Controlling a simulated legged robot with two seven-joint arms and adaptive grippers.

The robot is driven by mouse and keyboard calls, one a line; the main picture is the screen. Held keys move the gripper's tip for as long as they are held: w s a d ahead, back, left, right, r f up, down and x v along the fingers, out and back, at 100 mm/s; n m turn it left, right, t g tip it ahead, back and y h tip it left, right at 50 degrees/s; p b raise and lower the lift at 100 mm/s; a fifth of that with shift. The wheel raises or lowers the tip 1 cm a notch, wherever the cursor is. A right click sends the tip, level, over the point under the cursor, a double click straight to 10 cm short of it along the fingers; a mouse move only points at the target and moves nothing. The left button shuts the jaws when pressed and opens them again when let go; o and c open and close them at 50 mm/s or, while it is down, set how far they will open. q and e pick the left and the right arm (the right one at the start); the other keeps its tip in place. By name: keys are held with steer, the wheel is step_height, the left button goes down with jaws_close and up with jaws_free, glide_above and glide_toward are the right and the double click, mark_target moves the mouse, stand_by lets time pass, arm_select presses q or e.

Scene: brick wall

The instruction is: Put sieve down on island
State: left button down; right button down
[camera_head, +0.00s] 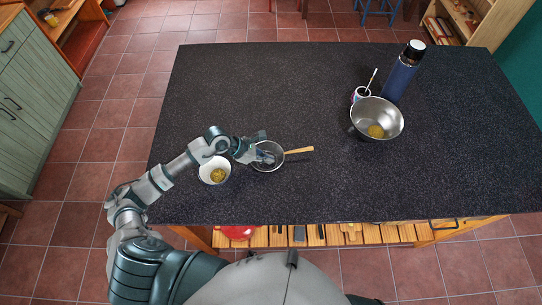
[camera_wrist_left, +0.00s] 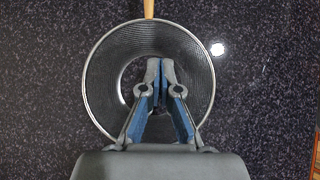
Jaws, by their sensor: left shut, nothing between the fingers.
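The sieve (camera_head: 276,163) is a round mesh bowl with a light wooden handle (camera_head: 299,151) pointing right in the head view. It appears to rest on the dark speckled island (camera_head: 300,90). In the left wrist view the sieve (camera_wrist_left: 105,75) lies below the fingers with its handle at the top edge. My left gripper (camera_head: 265,157) is over the sieve's bowl, its fingertips (camera_wrist_left: 161,62) together and nothing between them. I cannot tell whether the fingers touch the mesh. My right gripper is not in view.
A white bowl (camera_head: 207,168) with yellowish contents stands just left of the sieve. A metal bowl (camera_head: 390,112), a small cup (camera_head: 361,95) with a utensil and a blue bottle (camera_head: 400,75) stand to the right. The island's middle and right front are clear.

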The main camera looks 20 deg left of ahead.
mark_target(280, 159)
arm_select(q)
steer(key=shift+w+f, duration=0.1)
steer(key=shift+w, duration=0.15)
steer(key=shift+d, duration=0.45)
steer(key=shift+w+d+b, duration=0.15)
steer(key=shift+d+b, duration=0.05)
steer(key=shift+d, duration=0.35)
steer(key=shift+w+d+b, duration=0.15)
steer(key=shift+d+b, duration=0.05)
steer(key=shift+d, duration=0.3)
steer(key=shift+a, duration=0.15)
